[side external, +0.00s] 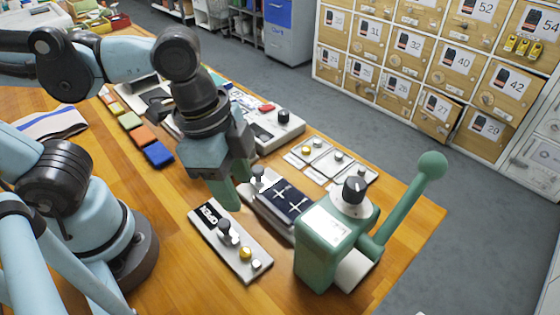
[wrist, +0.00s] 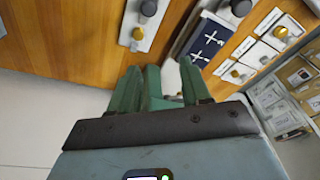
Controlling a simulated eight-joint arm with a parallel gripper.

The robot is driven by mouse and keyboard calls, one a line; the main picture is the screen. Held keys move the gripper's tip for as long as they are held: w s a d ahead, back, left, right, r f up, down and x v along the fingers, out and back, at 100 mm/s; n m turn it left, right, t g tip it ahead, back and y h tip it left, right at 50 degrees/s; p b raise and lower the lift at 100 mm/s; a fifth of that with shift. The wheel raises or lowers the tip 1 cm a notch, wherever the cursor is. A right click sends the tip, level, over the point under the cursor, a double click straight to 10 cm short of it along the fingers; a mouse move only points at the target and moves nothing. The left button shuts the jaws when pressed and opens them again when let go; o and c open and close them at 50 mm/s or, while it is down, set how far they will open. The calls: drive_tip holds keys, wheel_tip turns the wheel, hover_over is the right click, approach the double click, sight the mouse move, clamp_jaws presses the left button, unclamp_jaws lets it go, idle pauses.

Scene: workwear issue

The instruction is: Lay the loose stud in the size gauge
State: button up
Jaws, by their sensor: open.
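My gripper (side external: 238,194) is open, with green fingers, above the bench between a white plate and a dark blue board. It shows empty at the bottom of the wrist view (wrist: 170,78). The white plate (side external: 207,229) carries a black label, a dark grey knobbed piece (side external: 224,228), a gold stud (side external: 246,252) and a small silver stud (side external: 256,264). The blue board (side external: 272,196) has white cross marks and sits in a pale frame. A grey stud (side external: 258,174) stands at its far end. I cannot tell for certain which fixture is the size gauge or which stud is loose.
A green lever press (side external: 317,252) stands close to the board's right. Three pale cards with studs (side external: 338,157) lie beyond it. Coloured blocks (side external: 158,154) and a grey device with a black knob (side external: 283,117) sit farther back. Bare wood (side external: 180,270) lies left of the plate.

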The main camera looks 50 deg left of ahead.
drive_tip(key=w+a+n+t+y, duration=0.1)
drive_tip(key=w+a+n+t, duration=0.4)
drive_tip(key=w+a+n, duration=0.4)
drive_tip(key=a+n, duration=0.2)
drive_tip(key=a, duration=0.2)
drive_tip(key=shift+w+r+t+y, duration=0.15)
drive_tip(key=shift+r+t+y, duration=0.1)
drive_tip(key=shift+t+y, duration=0.05)
